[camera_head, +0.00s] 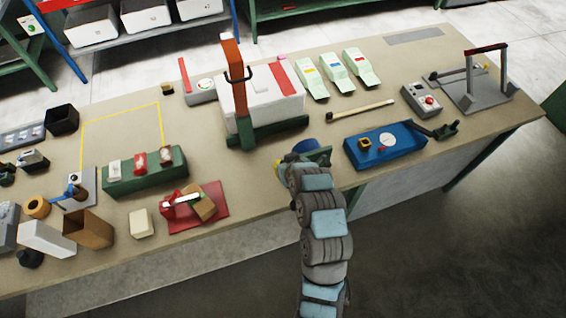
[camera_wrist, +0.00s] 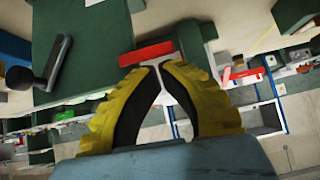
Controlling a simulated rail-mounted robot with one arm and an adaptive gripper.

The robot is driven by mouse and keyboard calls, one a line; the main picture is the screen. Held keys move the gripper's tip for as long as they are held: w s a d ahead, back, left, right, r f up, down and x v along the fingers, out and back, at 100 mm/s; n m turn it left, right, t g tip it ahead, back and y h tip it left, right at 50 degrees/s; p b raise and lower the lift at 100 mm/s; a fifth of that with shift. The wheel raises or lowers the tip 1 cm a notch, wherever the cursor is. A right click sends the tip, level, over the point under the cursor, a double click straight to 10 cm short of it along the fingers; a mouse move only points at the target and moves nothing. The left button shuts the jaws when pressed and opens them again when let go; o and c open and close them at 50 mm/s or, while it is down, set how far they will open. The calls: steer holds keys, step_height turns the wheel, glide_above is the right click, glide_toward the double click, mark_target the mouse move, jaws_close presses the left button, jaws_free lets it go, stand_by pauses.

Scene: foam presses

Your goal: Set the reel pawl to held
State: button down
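I cannot tell which part is the reel pawl; no label is legible. In the wrist view a red bar (camera_wrist: 147,52) lies right at my yellow fingertips, with a pale stem (camera_wrist: 180,98) showing through the gap between the fingers. My gripper (camera_wrist: 160,65) has its two fingers curved inward, tips close together; whether they grip the red bar is unclear. A dark green body (camera_wrist: 100,35) with a black-knobbed lever (camera_wrist: 57,62) is at upper left there. In the head view my arm reaches the bench's front edge and hides the fingertips.
Right of my arm is a blue board (camera_head: 388,150) with a dark lever (camera_head: 437,129). Behind my arm stands a white box (camera_head: 265,95) in a green frame with an upright orange handle (camera_head: 233,60). A green block (camera_head: 150,180) lies left. Bench surface (camera_head: 240,170) beside my arm is bare.

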steer(key=shift+w+d+f, duration=0.15)
steer(key=shift+w+d, duration=0.1)
steer(key=shift+d, duration=0.4)
step_height(320, 180, up, 4)
steer(key=shift+r+p, duration=0.2)
steer(key=shift+p, duration=0.55)
steer(key=b+v, duration=0.2)
steer(key=v, duration=0.7)
steer(key=shift+s+r, duration=0.2)
steer(key=shift+s, duration=0.2)
steer(key=shift+w, duration=0.1)
